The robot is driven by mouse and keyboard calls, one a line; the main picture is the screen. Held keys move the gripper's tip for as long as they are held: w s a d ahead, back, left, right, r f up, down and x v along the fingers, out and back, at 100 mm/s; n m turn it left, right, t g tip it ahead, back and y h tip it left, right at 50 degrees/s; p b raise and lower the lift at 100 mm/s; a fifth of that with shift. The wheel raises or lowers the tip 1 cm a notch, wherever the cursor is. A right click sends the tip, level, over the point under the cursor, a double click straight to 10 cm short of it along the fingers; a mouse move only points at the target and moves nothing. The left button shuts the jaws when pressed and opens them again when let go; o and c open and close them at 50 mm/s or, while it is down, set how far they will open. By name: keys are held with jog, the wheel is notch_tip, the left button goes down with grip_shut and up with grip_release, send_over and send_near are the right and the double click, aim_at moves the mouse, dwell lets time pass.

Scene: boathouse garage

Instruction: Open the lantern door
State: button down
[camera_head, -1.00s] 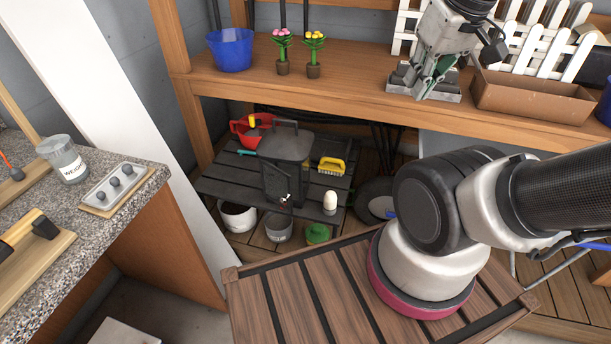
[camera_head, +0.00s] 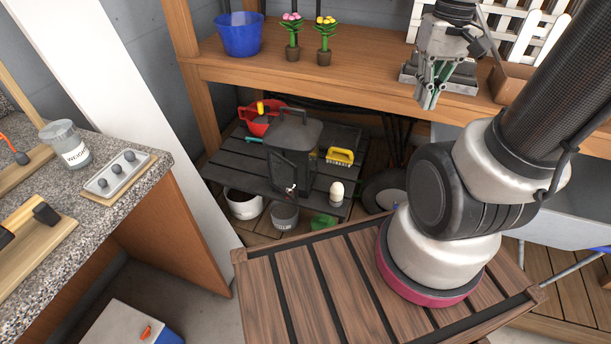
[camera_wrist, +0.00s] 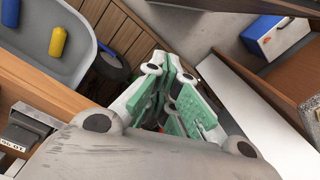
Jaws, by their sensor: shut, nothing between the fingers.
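The black lantern (camera_head: 292,150) stands on a low dark slatted table under the wooden bench in the head view. Its front door (camera_head: 283,172) looks close to shut, with a small latch (camera_head: 291,190) low on its edge; the exact gap is too small to tell. My gripper (camera_head: 428,104) hangs in front of the bench edge, up and to the right of the lantern and well apart from it. It points down, shut and empty. The wrist view shows its green-padded fingers (camera_wrist: 184,112); I cannot make out the lantern there.
A granite counter (camera_head: 130,148) stands left, a cooler (camera_head: 128,326) on the floor.

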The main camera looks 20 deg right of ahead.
jog(key=w+a+f+m+g+y, duration=0.15)
jog(key=w+f+y, duration=0.3)
jog(key=f, duration=0.85)
jog(key=w+a+f+m+y, duration=0.25)
jog(key=f+y, duration=0.25)
jog(key=f, duration=0.9)
jog(key=w+a+f+m+g+y, duration=0.15)
jog(key=w+f+y, duration=0.3)
jog(key=f, duration=0.85)
jog(key=w+n+t+y, duration=0.1)
jog(key=w+t, duration=0.1)
jog(key=w, duration=0.1)
jog(key=w+a+f+n+t+y, duration=0.1)
jog(key=w+t, duration=0.2)
jog(key=w+a+f+n+t, duration=0.1)
jog(key=w+t, duration=0.1)
jog(key=w, duration=0.2)
jog(key=shift+n+t+y, duration=0.3)
jog(key=shift+n+y, duration=0.05)
jog(key=shift+y, duration=0.05)
jog(key=shift+a+r+n, duration=0.15)
jog(key=shift+n, duration=0.15)
send_near(289, 176)
jog(key=a, duration=0.1)
jog(key=w+a, duration=0.1)
jog(key=w+a+f, duration=0.1)
jog(key=a, duration=0.1)
jog(key=shift+w, duration=0.15)
jog(key=shift+a, duration=0.1)
